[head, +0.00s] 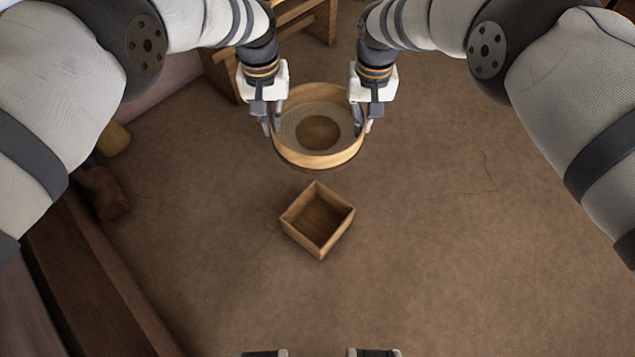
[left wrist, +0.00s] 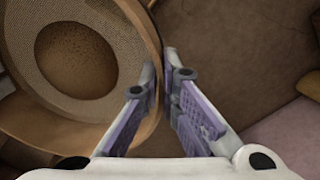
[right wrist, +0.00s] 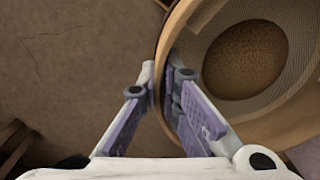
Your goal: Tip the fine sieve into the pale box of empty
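The fine sieve (head: 290,152) is a round wooden hoop with a mesh floor, held in the air between my two grippers. A round brown patch of grainy material (head: 318,132) lies in the middle of its mesh. My left gripper (head: 270,122) is shut on the sieve's left rim; the left wrist view shows the rim (left wrist: 146,40) between its fingers. My right gripper (head: 362,120) is shut on the right rim, seen in the right wrist view (right wrist: 167,88). The sieve looks about level. The pale box (head: 318,218), square, wooden and open-topped, stands on the floor nearer me, empty inside.
Wooden furniture (head: 300,20) stands behind the sieve. A yellowish sack-like thing (head: 112,139) and a brown one (head: 103,192) lie by the left wall. A dark wooden beam (head: 95,285) runs along the lower left. The floor right of the box is clear.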

